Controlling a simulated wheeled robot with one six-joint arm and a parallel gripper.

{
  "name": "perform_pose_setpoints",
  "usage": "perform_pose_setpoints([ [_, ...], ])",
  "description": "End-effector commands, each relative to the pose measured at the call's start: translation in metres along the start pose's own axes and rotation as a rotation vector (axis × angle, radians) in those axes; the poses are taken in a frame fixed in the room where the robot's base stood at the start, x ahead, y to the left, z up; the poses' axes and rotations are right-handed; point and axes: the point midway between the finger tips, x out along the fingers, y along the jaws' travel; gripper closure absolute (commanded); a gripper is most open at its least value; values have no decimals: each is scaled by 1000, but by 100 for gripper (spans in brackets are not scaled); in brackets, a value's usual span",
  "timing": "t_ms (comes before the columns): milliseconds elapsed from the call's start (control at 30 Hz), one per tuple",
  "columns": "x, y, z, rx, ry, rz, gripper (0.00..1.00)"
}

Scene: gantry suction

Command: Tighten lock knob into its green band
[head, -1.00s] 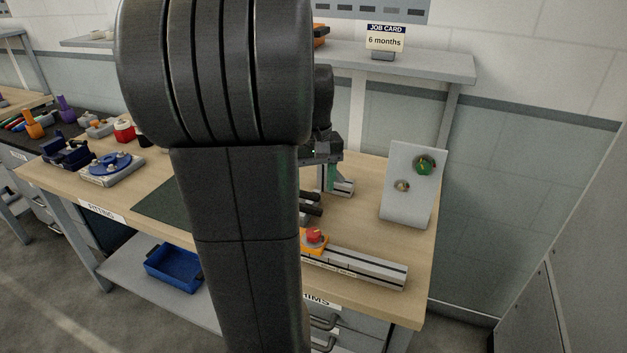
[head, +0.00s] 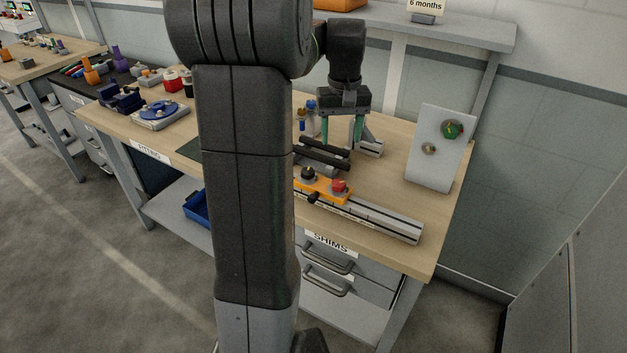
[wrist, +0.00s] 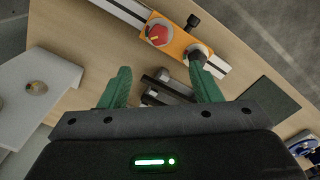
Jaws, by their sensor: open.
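An orange carriage (head: 324,191) sits on a grey rail near the bench's front edge. It bears a red knob (head: 339,186), a black knob (head: 308,173) and a small black side knob (head: 314,198). In the wrist view the carriage (wrist: 176,42) is at the top, with the red knob (wrist: 158,35), black knob (wrist: 197,52) and side knob (wrist: 193,20). I cannot tell which is the lock knob, and no green band is clear on them. My gripper (head: 341,146) is open and empty, pointing down above the bench behind the carriage. Its green fingers (wrist: 160,77) touch no knob.
Black bars (head: 325,155) lie on the bench below my gripper. The bench between panel and rail is clear. A shelf (head: 470,35) runs behind.

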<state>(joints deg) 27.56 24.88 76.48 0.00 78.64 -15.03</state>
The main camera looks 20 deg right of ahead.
Motion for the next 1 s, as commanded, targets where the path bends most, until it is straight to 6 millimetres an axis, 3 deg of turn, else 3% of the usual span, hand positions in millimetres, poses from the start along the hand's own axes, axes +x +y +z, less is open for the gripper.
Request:
perform_pose_setpoints([
  [167, 15, 4, 0, 6, -3, -1, 43],
  [700, 119, 3, 0, 5, -3, -1, 43],
  [1000, 138, 3, 0, 5, 0, 0, 43],
])
